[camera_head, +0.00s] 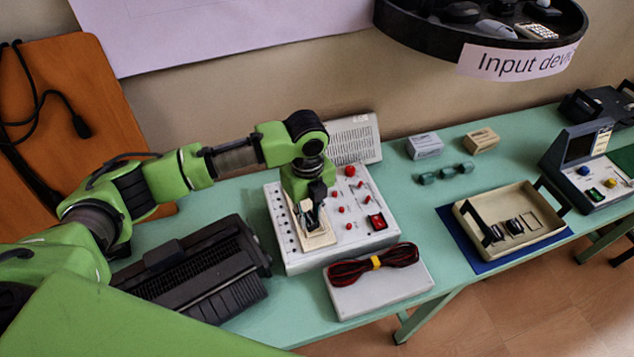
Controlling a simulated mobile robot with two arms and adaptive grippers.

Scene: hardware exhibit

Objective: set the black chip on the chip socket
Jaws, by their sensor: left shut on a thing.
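My left gripper (314,222) points down over the white control box (345,238) and is shut on a small dark thing, which looks like the black chip. The fingers are dark too, so the chip's outline is hard to make out. The chip socket looks to be the beige plate (319,241) on the left part of the box's top, right under my fingers. The fingers hide its middle, and I cannot tell whether the chip touches it. My right gripper is not in view.
A beige tray (545,241) with dark chips lies to the right on a blue mat. A grey box with a red-black cable bundle (375,267) sits in front of the control box. A black typewriter-like machine (205,270) stands left. Small blocks (425,146) lie behind.

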